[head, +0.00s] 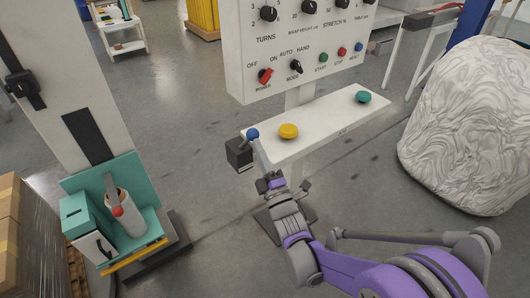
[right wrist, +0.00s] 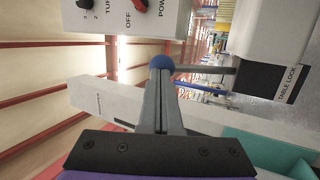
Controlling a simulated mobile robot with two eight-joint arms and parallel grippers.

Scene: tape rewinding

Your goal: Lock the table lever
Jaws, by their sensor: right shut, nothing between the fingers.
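The table lever shows as a blue ball knob (head: 253,133) at the left end of the white control shelf. In the right wrist view the blue knob (right wrist: 161,62) sits on a grey rod running right to a black block (right wrist: 277,82) labelled "TABLE LOCK". The black block (head: 239,153) also shows in the head view. My right gripper (head: 257,145) is shut and empty, its fingertips right at the knob. In the right wrist view the closed fingers (right wrist: 160,85) partly overlap the knob; whether they touch it I cannot tell. My left gripper is out of view.
The white shelf (head: 325,123) carries a yellow button (head: 288,131) and a green button (head: 363,97). A control panel (head: 300,45) with knobs stands above it. A wrapped load (head: 470,125) is at right, a teal film carriage (head: 125,215) at left.

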